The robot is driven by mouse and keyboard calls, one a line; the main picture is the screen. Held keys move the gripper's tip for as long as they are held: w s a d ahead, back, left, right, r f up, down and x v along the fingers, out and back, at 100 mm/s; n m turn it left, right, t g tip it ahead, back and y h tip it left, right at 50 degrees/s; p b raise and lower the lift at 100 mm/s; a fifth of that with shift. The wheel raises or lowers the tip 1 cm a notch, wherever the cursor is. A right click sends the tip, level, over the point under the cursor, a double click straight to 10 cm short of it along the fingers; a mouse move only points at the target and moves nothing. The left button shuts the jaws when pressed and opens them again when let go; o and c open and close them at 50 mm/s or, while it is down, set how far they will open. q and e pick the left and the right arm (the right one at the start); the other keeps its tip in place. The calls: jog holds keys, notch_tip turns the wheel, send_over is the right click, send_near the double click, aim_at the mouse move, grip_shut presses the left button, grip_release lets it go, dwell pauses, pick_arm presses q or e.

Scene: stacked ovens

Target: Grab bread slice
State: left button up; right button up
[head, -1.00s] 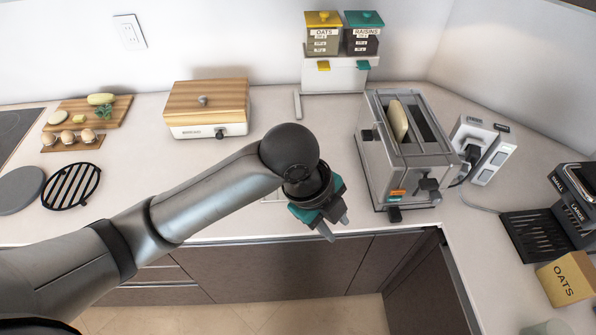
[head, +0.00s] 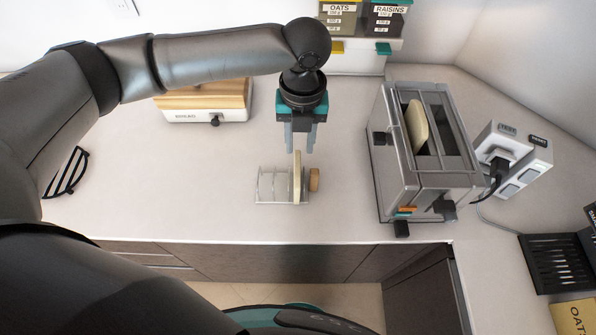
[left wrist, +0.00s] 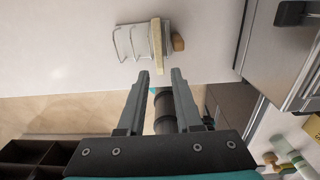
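A pale bread slice (head: 298,172) stands upright at the right end of a wire rack (head: 270,187) on the counter. Another slice (head: 416,127) sits in the left slot of the silver toaster (head: 440,188). My left gripper (head: 302,148) is open and empty, pointing down just above and behind the racked slice. In the left wrist view, the gap between its fingertips (left wrist: 159,73) lines up with that slice (left wrist: 156,40), apart from it. A small brown piece (head: 314,180) is against the slice's right side. My right gripper is not seen.
A bread box (head: 210,108) with a wooden lid stands at the back left. Oats and raisins containers (head: 365,20) are at the back. A power outlet block (head: 517,160) is right of the toaster.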

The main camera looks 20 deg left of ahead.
pick_arm(q)
send_over(298, 170)
notch_tip(298, 170, down, 5)
jog(key=shift+w+d+r, duration=0.1)
jog(key=shift+w+r, duration=0.05)
jog(key=shift+f, duration=0.45)
notch_tip(298, 170, down, 5)
jog(key=shift+r, duration=0.1)
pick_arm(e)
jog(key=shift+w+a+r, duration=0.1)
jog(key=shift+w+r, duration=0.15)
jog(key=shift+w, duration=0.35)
pick_arm(q)
jog(key=shift+a, duration=0.2)
grip_shut()
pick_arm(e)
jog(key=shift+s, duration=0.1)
